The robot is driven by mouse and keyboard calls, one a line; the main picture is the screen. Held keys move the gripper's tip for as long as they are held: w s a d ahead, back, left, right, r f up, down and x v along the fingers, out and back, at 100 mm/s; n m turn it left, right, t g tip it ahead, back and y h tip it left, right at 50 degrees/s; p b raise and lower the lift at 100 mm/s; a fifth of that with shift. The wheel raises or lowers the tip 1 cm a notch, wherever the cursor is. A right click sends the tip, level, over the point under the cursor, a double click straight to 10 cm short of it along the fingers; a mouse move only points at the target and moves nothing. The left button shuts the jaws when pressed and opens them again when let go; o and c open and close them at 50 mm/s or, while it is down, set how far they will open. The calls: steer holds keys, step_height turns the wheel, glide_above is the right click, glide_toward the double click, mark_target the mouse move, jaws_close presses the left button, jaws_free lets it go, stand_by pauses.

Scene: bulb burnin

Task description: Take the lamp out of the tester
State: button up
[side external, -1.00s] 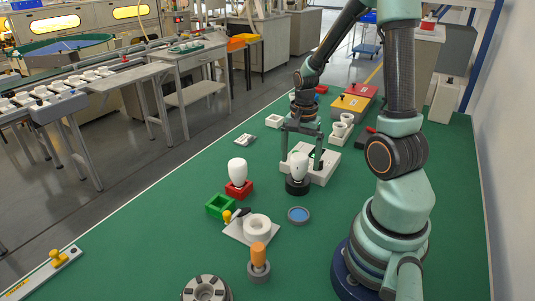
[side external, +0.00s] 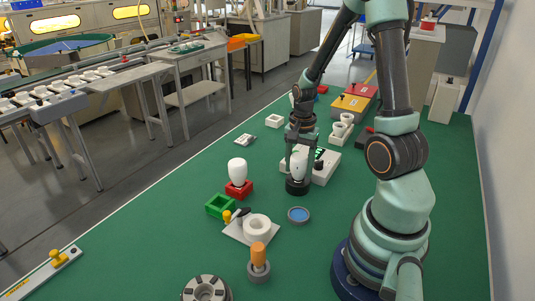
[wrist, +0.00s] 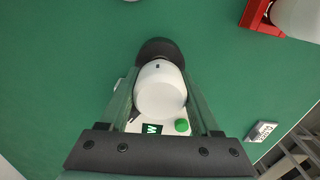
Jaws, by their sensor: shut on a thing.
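The white lamp (side external: 299,166) stands upright in the round black socket (side external: 297,187) at the front of the white tester (side external: 325,172). My gripper (side external: 298,173) points down over the lamp and is shut on it, with one finger on each side. In the wrist view the lamp (wrist: 160,92) sits between the two fingers, with the black socket (wrist: 158,49) just beyond it. The tester's green button (wrist: 181,125) and dark green display with a W show below the lamp. The lamp's lower end is hidden in the socket.
Another white lamp (side external: 237,170) stands in a red holder (side external: 239,190) to the left. An open green box (side external: 219,207), a plate with a white ring (side external: 257,229) and a blue dish (side external: 298,214) lie nearer the camera.

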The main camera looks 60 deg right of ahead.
steer(key=shift+r, duration=0.1)
step_height(320, 180, up, 24)
steer(key=shift+r, duration=0.2)
stand_by(0.9)
